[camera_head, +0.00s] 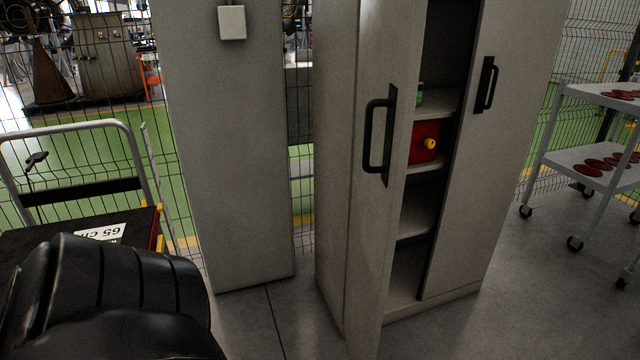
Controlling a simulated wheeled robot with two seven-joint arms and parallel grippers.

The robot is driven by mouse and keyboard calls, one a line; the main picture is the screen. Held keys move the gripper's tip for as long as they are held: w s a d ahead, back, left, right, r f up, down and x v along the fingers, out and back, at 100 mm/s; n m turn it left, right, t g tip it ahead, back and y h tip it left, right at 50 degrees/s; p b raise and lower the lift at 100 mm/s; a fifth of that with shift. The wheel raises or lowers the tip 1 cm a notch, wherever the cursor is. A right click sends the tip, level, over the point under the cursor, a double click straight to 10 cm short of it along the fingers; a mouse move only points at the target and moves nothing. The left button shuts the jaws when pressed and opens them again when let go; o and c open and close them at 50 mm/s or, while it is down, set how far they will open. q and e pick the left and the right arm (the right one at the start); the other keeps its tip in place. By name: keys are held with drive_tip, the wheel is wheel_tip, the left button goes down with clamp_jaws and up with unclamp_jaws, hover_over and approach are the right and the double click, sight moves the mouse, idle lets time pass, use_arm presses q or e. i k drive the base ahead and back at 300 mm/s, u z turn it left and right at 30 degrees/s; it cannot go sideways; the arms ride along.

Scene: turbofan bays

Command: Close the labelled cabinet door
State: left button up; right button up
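A grey metal cabinet (463,210) stands right of centre. Its left door (368,215) is swung open toward me and carries a black bar handle (377,135). Its right door (500,130) looks shut and has a smaller black handle (487,84). Shelves show in the gap, with a red box with a yellow knob (425,143) and a green item (420,94) on them. I cannot see a label on either door. A black arm part of mine fills the lower left corner. Neither gripper is in view.
A grey pillar (230,150) stands left of the cabinet. A cart (75,185) with a white rail is at the left. A shelf trolley (590,160) with red discs stands at the right. Wire fencing runs behind. Grey floor (450,335) is clear in front.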

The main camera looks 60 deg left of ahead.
sight(392, 32)
drive_tip(key=u, duration=1.85)
drive_tip(key=k, duration=0.35)
drive_tip(key=z, duration=1.3)
drive_tip(key=i, duration=0.65)
drive_tip(key=u, duration=0.3)
